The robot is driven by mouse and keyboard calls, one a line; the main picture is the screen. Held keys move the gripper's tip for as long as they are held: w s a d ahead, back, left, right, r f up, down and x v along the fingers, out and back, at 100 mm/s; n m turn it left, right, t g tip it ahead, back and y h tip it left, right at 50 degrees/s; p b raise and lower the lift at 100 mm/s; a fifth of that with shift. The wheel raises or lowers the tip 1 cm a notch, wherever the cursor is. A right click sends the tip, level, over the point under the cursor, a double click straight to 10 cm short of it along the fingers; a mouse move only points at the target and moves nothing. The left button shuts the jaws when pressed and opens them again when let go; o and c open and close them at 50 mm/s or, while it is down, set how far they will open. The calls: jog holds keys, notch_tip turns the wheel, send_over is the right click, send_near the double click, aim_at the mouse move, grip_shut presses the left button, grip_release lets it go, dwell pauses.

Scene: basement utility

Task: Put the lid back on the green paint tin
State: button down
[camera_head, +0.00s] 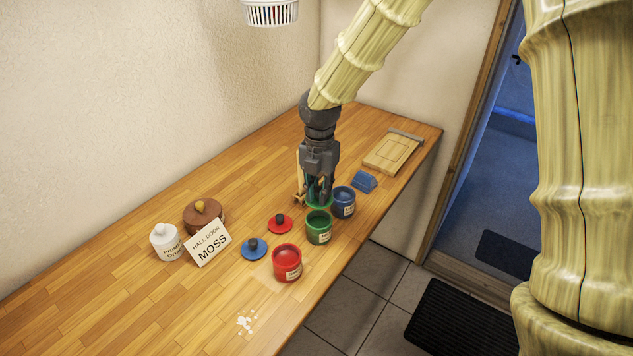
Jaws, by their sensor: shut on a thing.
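The green paint tin (319,235) stands upright on the wooden workbench, between the red tin and the blue tin. Its round top faces me and looks green inside. My gripper (319,196) points down just behind and above the tin. It is shut on the green lid (318,206), which shows as a green patch at the fingertips. The fingers hide most of the lid and its knob. The lid looks apart from the tin, but I cannot tell the exact gap.
A blue tin (343,203) stands close right of the gripper, a red tin (287,264) in front. Red (279,224) and blue (254,249) lids lie left.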

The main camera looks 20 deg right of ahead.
jog(key=shift+f+b, duration=2.1)
jog(key=shift+f, duration=1.05)
jog(key=shift+p, duration=0.65)
jog(key=shift+f+p, duration=0.2)
jog(key=shift+p, duration=0.45)
dwell(1.3)
jog(key=c, duration=1.3)
grip_release()
jog(key=shift+o, duration=0.2)
jog(key=o, duration=0.5)
